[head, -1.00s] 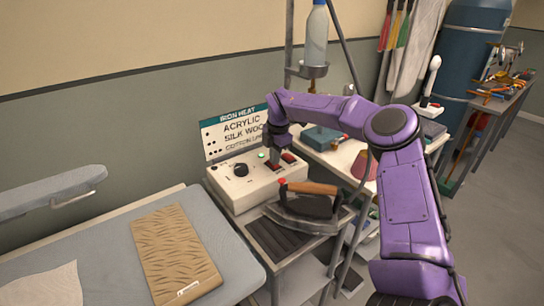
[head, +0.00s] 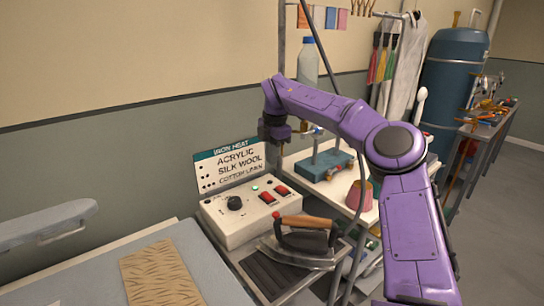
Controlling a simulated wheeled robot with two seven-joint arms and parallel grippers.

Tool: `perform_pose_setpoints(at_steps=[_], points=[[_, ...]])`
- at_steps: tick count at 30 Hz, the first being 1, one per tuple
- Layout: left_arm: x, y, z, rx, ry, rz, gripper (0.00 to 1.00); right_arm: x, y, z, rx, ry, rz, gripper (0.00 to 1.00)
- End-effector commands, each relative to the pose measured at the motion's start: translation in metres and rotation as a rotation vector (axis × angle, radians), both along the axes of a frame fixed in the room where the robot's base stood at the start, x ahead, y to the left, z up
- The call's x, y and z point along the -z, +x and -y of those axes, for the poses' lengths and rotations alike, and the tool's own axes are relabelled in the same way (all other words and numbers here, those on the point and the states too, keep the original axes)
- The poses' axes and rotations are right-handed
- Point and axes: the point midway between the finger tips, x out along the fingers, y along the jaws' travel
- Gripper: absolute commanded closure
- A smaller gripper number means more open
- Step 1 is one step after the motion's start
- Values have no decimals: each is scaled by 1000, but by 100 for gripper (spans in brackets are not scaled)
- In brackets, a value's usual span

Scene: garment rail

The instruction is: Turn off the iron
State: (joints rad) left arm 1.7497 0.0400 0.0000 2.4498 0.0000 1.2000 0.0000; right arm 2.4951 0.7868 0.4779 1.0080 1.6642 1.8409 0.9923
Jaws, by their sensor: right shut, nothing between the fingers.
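A white control box (head: 232,226) stands behind the iron, with a black knob (head: 235,203), a green light (head: 255,188) and two red rocker switches, a left one (head: 267,198) and a right one (head: 281,190). The green light looks lit. The iron (head: 306,239), with a brown wooden handle, rests on a dark ribbed stand (head: 262,277) in front of the box. My right gripper (head: 277,150) is shut and empty, raised above and behind the box, clear of the switches. My left gripper is not in view.
An iron heat chart (head: 232,165) stands behind the box. An ironing board (head: 205,270) with a tan patterned cloth (head: 160,272) is at the left. At the right are a side table with a teal tool (head: 326,163), a pinkish cone (head: 357,195) and a water bottle (head: 308,62) above.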

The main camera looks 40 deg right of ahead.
Motion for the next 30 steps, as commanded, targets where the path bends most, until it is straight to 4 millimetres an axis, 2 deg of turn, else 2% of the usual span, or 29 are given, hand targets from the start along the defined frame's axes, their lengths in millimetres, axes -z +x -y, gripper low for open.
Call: perform_pose_setpoints(at_steps=[3,11,17,24,27,30], points=[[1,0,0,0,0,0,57,-6,-1,0,1,0,0,100],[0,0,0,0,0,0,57,-7,-1,0,1,1,0,100],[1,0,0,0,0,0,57,-9,10,1,3,-1,3,100],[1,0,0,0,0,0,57,-10,9,1,4,-1,4,100],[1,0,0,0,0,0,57,-6,10,1,4,-1,3,100],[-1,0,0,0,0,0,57,6,11,1,4,0,0,100]])
